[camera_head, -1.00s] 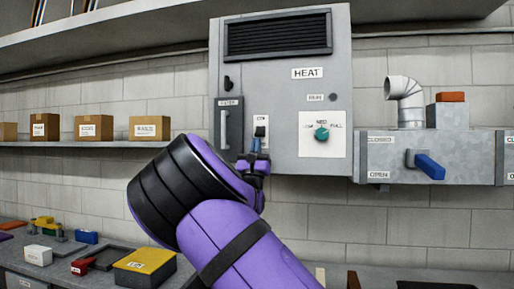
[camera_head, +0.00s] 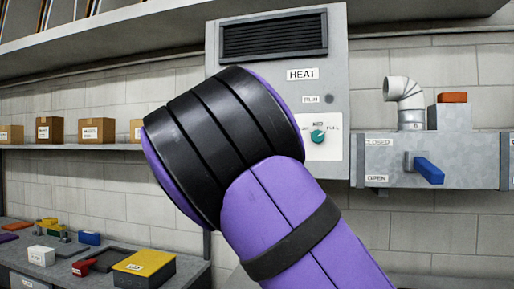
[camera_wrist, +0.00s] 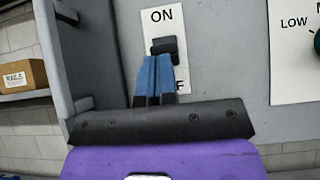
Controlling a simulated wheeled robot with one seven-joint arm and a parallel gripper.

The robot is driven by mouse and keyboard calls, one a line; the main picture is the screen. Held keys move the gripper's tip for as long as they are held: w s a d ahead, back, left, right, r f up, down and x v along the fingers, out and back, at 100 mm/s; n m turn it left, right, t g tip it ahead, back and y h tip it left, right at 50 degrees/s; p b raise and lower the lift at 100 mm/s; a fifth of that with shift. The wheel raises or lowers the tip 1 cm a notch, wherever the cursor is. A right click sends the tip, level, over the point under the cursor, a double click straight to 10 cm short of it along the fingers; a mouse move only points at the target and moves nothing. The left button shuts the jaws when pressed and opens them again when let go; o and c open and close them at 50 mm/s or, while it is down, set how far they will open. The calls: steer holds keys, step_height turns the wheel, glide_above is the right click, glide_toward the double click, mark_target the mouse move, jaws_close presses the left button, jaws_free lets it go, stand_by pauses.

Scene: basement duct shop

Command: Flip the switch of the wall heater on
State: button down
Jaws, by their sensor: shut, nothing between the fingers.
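The wall heater (camera_head: 340,60) is a grey box with a dark grille and a HEAT label, in the head view. Its switch (camera_wrist: 163,45) is a dark toggle on a white plate (camera_wrist: 155,20) marked ON at the top, in the wrist view; the lower label is mostly covered. My gripper (camera_wrist: 158,60) is shut and empty, with its blue fingertips just below the toggle and appearing to touch it. In the head view my purple and black arm hides the gripper, the switch and the lower left of the heater.
A teal knob (camera_head: 318,137) is right of the switch. A duct (camera_head: 400,160) with a blue lever (camera_head: 428,170) stands further right. Cardboard boxes (camera_head: 98,130) line a shelf at left. A bench (camera_head: 190,275) below holds several small items.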

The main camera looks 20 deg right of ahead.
steer(key=shift+s+a+r+g+y, duration=0.15)
steer(key=shift+r+g+y, duration=0.25)
steer(key=shift+g, duration=0.2)
steer(key=shift+s+a+r+g+y, duration=0.1)
steer(key=shift+r+g+y, duration=0.3)
steer(key=shift+g, duration=0.2)
steer(key=v, duration=1)
steer(key=shift+s+a+f, duration=0.15)
steer(key=shift+s+f, duration=0.1)
steer(key=shift+s, duration=0.05)
